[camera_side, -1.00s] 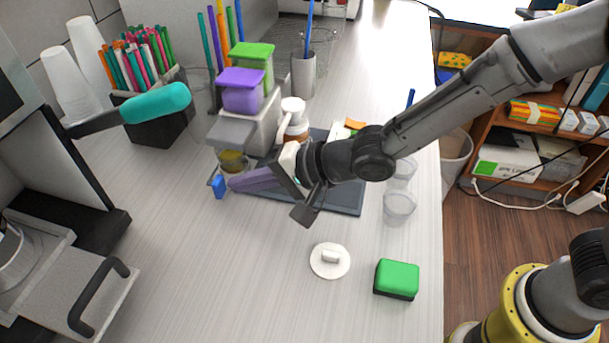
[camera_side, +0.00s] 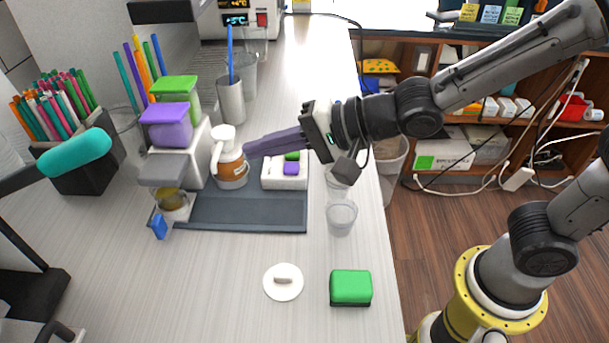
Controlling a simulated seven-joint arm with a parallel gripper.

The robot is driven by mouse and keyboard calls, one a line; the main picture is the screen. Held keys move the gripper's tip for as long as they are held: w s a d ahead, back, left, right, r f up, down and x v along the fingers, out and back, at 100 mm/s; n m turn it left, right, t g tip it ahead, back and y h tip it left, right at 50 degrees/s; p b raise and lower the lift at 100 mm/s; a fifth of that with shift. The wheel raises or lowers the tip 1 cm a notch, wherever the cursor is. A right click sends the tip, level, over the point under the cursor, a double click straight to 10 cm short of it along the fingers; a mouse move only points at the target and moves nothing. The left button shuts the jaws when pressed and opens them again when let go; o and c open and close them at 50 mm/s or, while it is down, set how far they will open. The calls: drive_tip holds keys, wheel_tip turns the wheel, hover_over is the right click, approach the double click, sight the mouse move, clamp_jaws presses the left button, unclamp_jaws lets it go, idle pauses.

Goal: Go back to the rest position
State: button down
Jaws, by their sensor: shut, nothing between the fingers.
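My gripper (camera_side: 250,150) shows in the side view with its long purple fingers pointing left. The fingers are shut with nothing between them. They are raised over the dark mat (camera_side: 250,211), with their tips in front of or beside the white-and-brown pump bottle (camera_side: 232,165); I cannot tell whether they touch it. My arm reaches in from the upper right.
A white tray (camera_side: 270,184) with green and purple pieces lies on the mat. Clear cups (camera_side: 341,217) stand at its right. A dispenser with purple (camera_side: 168,131) and green lids stands left. A white lid (camera_side: 283,282) and green sponge (camera_side: 351,287) lie in front.

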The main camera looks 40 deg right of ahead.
drive_tip(key=s+d+r+t+h, duration=0.1)
drive_tip(key=s+d+r+h, duration=0.15)
drive_tip(key=d, duration=0.75)
drive_tip(key=s+d+r+t+h, duration=0.15)
drive_tip(key=d+r+h, duration=0.25)
drive_tip(key=d, duration=0.6)
drive_tip(key=s+d+f+n+g, duration=0.2)
drive_tip(key=s+f+n+g, duration=0.1)
drive_tip(key=s, duration=0.5)
drive_tip(key=s+d+f+n+g+h, duration=0.1)
drive_tip(key=s+f+n+g, duration=0.3)
drive_tip(key=s+n, duration=0.3)
drive_tip(key=shift+s+d+f+n, duration=0.3)
drive_tip(key=shift+s+d+f, duration=0.1)
drive_tip(key=shift+s+f, duration=0.35)
